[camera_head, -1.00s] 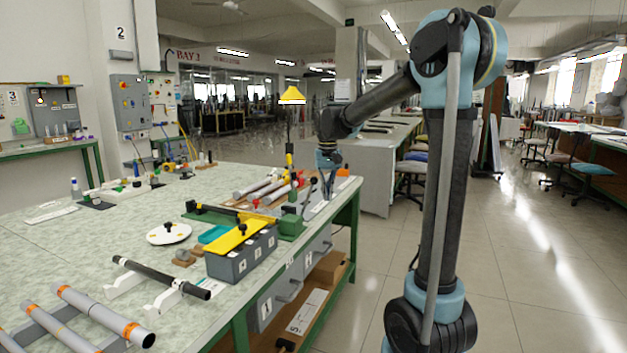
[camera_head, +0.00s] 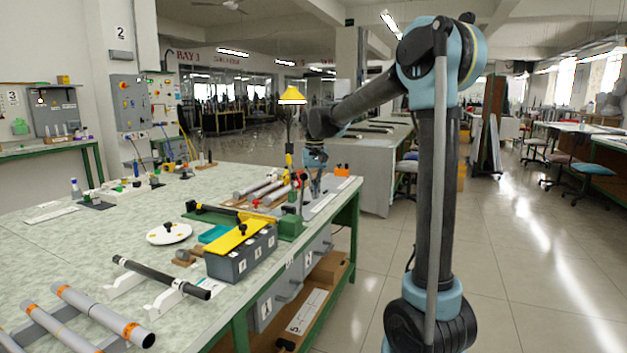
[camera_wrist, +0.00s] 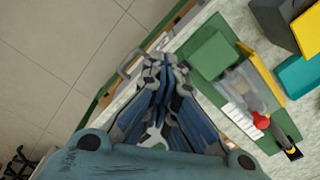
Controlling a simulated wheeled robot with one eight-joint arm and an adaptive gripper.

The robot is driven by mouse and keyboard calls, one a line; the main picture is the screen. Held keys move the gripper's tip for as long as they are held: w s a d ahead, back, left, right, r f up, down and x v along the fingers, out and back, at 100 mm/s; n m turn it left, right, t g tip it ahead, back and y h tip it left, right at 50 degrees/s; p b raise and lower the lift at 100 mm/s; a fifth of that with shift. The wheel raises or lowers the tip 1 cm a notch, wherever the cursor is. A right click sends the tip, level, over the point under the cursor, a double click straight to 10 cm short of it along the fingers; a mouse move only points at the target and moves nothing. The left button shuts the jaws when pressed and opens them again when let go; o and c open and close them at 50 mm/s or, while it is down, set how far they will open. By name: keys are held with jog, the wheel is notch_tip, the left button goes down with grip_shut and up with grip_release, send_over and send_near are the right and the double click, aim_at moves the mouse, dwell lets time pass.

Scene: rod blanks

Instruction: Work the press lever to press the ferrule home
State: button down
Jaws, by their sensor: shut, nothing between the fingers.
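The green press (camera_head: 290,226) stands near the right end of the bench. Its green block also shows in the wrist view (camera_wrist: 211,53). A red knob (camera_head: 303,176) stands above the press in the head view, and a red ball (camera_wrist: 260,120) shows beside a grey, blurred part in the wrist view. My gripper (camera_wrist: 163,64) is shut and empty, left of the green block and above the bench edge; a gap shows between them in the picture. In the head view my gripper (camera_head: 314,187) is just right of the red knob. I cannot make out the ferrule.
A grey bin (camera_head: 243,262) with a yellow plate (camera_head: 240,236) stands in front of the press. A teal tray (camera_head: 214,234) and a white disc (camera_head: 168,234) lie to its left. A black rod (camera_head: 160,277) rests on white stands. The bench edge drops to open floor at right.

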jog(key=w+a, duration=0.4)
jog(key=a, duration=0.7)
dwell(1.1)
jog(key=shift+d, duration=0.1)
jog(key=shift+s+d, duration=1.55)
jog(key=shift+d, duration=2.5)
jog(key=shift+s+d, duration=1.55)
jog(key=shift+d, duration=2.5)
notch_tip(320, 180, up, 8)
